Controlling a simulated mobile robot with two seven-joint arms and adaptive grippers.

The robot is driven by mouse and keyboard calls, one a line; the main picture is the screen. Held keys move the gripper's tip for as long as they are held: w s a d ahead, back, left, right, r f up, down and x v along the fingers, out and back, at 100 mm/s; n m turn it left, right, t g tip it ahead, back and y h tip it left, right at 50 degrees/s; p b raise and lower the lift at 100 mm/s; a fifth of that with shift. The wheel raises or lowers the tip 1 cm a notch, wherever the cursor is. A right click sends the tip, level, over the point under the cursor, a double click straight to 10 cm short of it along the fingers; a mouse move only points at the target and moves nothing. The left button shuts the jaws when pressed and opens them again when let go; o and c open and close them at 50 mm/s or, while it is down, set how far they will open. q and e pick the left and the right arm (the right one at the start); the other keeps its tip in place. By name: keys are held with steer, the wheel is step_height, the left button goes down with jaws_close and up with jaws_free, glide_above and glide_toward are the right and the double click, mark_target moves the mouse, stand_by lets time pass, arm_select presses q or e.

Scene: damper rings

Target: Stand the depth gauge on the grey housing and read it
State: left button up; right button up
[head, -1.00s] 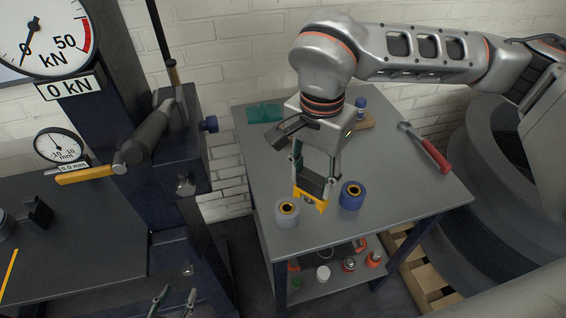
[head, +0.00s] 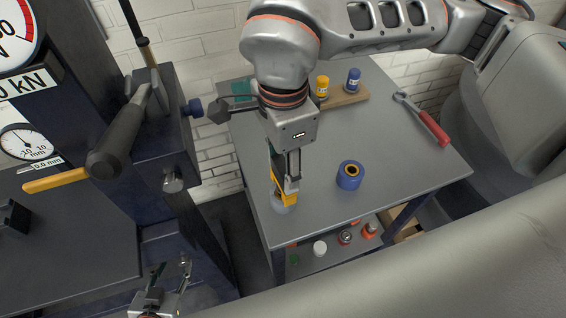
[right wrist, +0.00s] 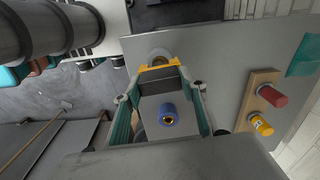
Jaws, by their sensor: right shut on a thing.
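My right gripper (head: 284,180) is shut on the depth gauge (head: 289,196), whose yellow part shows below the fingers. The gauge is at the grey housing (head: 281,208) near the table's front left corner and hides most of it. In the right wrist view, the gauge's yellow bar (right wrist: 146,70) overlaps the grey housing (right wrist: 158,53). I cannot tell whether they touch. No reading on the gauge is legible. My left gripper (head: 170,275) is at the bottom of the head view, its fingers apart and empty, away from the table.
A blue ring-shaped housing (head: 349,178) stands right of the gauge. Behind are a wooden board (head: 345,98) with a yellow and a blue container, and a red-handled wrench (head: 430,124).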

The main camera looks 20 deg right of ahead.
steer(key=shift+b, duration=0.4)
steer(key=shift+f+b, duration=0.8)
steer(key=shift+b, duration=0.3)
steer(key=shift+f, duration=0.25)
stand_by(0.4)
steer(key=o, duration=1.4)
steer(key=shift+o, duration=0.2)
steer(key=shift+r, duration=0.1)
step_height(320, 180, up, 12)
steer(key=shift+f, duration=0.1)
